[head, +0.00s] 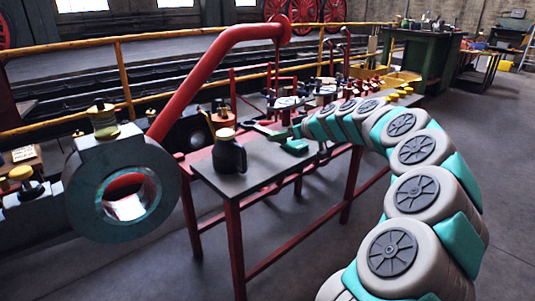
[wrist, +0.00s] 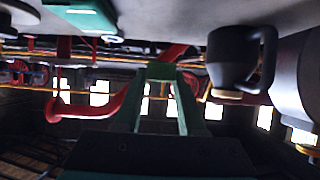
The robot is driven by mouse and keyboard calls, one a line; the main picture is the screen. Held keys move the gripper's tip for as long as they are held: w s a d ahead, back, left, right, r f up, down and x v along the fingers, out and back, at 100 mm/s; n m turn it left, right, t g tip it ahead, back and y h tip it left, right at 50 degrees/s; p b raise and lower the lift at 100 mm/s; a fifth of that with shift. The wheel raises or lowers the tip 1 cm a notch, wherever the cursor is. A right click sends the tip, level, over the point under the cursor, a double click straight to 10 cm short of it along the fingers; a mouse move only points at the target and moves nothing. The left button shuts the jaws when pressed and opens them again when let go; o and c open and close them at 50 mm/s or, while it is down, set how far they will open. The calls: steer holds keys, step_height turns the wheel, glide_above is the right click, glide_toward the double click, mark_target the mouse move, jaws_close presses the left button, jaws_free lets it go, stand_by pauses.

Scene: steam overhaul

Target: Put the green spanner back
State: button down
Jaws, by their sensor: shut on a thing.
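My gripper (head: 268,131) is above the small grey table, to the right of the dark jug in the head view. It is shut on the green spanner (wrist: 163,72), which shows as a dark green form in the middle of the wrist view. The wrist view is upside down, with the tabletop along its top. Much of the spanner is hidden or too dark to make out, and in the head view it is too small to separate clearly from the gripper.
A dark jug (head: 229,154) with a pale cap stands on the grey table (head: 262,160); it also shows in the wrist view (wrist: 235,58). A teal block (head: 294,146) lies right of it. A thick red pipe (head: 215,70) rises behind. A large round flange (head: 123,190) stands left.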

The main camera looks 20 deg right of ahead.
mark_target(281, 164)
steer(key=shift+f, duration=3.95)
steer(key=shift+c, duration=2.4)
jaws_free()
steer(key=shift+f, duration=0.1)
steer(key=shift+s+r, duration=0.1)
steer(key=shift+r, duration=0.1)
steer(key=v, duration=1.1)
steer(key=shift+s+d+b, duration=0.15)
steer(key=shift+s+b, duration=0.15)
steer(key=shift+s, duration=0.1)
steer(key=shift+r, duration=0.1)
